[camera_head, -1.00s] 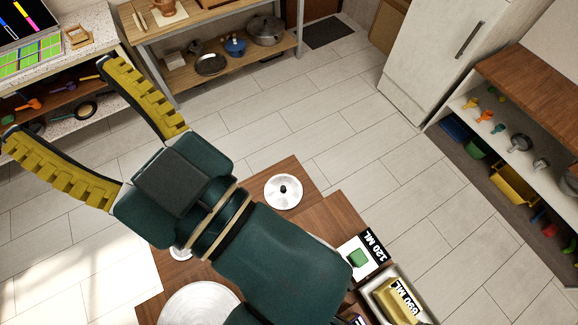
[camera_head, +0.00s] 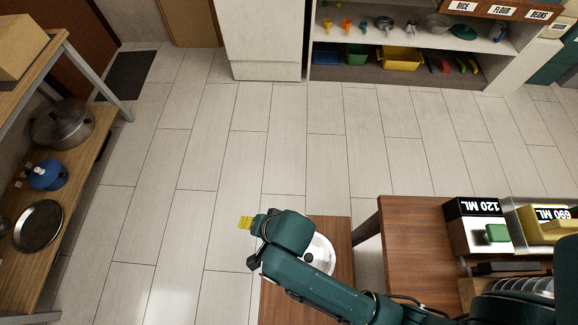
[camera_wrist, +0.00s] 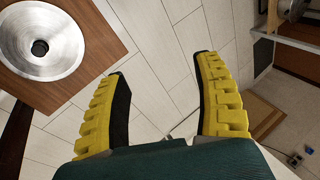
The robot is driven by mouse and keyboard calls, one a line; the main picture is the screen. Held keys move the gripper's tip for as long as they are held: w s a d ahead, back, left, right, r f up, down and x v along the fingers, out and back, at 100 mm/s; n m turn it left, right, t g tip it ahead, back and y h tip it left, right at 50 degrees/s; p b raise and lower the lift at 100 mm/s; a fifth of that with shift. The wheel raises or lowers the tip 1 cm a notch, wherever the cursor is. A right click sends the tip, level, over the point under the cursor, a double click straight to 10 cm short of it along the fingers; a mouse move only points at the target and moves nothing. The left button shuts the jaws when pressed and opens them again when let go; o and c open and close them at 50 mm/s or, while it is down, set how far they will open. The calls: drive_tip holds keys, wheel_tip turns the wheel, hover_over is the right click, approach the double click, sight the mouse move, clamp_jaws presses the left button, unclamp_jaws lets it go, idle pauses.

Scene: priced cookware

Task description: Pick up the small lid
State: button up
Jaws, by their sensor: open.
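A round silver lid (camera_head: 322,250) lies on a small brown wooden table (camera_head: 338,230). My arm hides part of it in the head view. In the wrist view the lid (camera_wrist: 40,45) is at the upper left, with a dark knob at its middle. My gripper (camera_wrist: 160,66) is open and empty, its yellow fingers apart with only floor tiles between them. It is to the right of the lid and apart from it. In the head view my wrist hides most of the gripper; one yellow finger end (camera_head: 245,222) shows beyond the table's left edge.
A second brown table (camera_head: 410,235) on the right bears a 120 ML box (camera_head: 475,225) and a 690 ML box (camera_head: 540,222). A wooden rack with pots and a pan (camera_head: 38,225) stands at the left. A shelf unit (camera_head: 400,72) is at the back. The floor between is clear.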

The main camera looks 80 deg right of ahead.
drive_tip(key=s+a+f+m+g+y+b, duration=0.1)
drive_tip(key=s+a+f+m+g+b, duration=0.15)
drive_tip(key=s+f, duration=0.65)
drive_tip(key=s+a+f+m+g+y+b, duration=0.1)
drive_tip(key=s+a+f+m+g+b, duration=0.2)
drive_tip(key=s+f, duration=0.7)
drive_tip(key=shift+m, duration=0.65)
drive_tip(key=f+b, duration=0.2)
drive_tip(key=f, duration=0.2)
drive_tip(key=w+d+f+b, duration=0.1)
drive_tip(key=f+b, duration=0.1)
drive_tip(key=f, duration=0.2)
drive_tip(key=w+f+b, duration=0.1)
drive_tip(key=f, duration=0.3)
drive_tip(key=shift+w+d+b, duration=0.1)
drive_tip(key=shift+d+b, duration=0.05)
drive_tip(key=shift+b, duration=0.25)
drive_tip(key=f+b, duration=0.1)
drive_tip(key=f, duration=0.1)
drive_tip(key=f+b, duration=0.1)
drive_tip(key=f, duration=0.1)
drive_tip(key=d+f+b, duration=0.1)
drive_tip(key=f+b, duration=0.1)
drive_tip(key=shift+r, duration=0.15)
clamp_jaws()
